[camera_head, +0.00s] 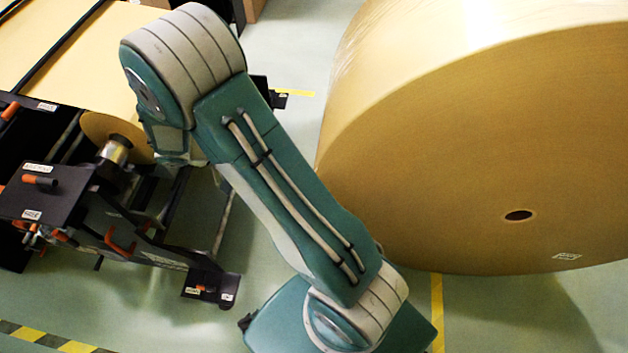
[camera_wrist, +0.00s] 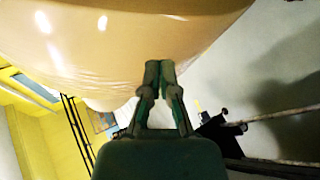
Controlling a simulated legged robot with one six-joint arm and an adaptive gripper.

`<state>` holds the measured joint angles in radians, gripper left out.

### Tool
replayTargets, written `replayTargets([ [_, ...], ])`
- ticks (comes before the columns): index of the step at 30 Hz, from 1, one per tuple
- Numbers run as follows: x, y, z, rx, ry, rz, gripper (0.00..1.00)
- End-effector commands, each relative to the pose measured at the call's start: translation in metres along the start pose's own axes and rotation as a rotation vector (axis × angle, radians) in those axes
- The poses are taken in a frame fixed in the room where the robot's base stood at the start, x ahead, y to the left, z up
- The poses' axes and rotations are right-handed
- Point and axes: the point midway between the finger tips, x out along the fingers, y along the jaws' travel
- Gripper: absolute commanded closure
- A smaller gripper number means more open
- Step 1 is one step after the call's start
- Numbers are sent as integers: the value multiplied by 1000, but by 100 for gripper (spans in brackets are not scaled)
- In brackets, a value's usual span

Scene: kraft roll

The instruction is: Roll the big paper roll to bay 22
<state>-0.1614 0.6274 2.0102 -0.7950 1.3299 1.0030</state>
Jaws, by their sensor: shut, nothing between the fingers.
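The big paper roll (camera_head: 450,160) is a huge tan cylinder filling the right side of the head view. Its flat end faces me, with a small dark core hole and a pale label low on that end. Its wrapped, shiny curved side also shows in the wrist view (camera_wrist: 130,35), across the top. My gripper (camera_wrist: 160,66) is shut and empty, its fingertips overlapping the roll's lower part in the wrist view. I cannot tell whether they touch it. In the head view my arm hides the gripper. I see no marking for bay 22.
A dark machine (camera_head: 120,200) with orange handles and a smaller paper roll (camera_head: 115,135) stands at the left. A yellow floor line (camera_head: 437,312) runs beside the big roll. Black-and-yellow tape (camera_head: 50,340) lies at the lower left. Green floor is clear at the lower right.

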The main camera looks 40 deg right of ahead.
Motion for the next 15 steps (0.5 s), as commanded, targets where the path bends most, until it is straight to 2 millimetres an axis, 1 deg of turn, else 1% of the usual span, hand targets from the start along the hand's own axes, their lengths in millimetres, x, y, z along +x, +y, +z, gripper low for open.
replayTargets([
  [1, 9, -15, -5, -6, 2, 57, 100],
  [7, 42, -62, -23, 13, 58, 260, 100],
  [11, 67, -95, -30, 21, 120, 380, 100],
  [15, 93, -129, -33, 27, 204, 490, 100],
])
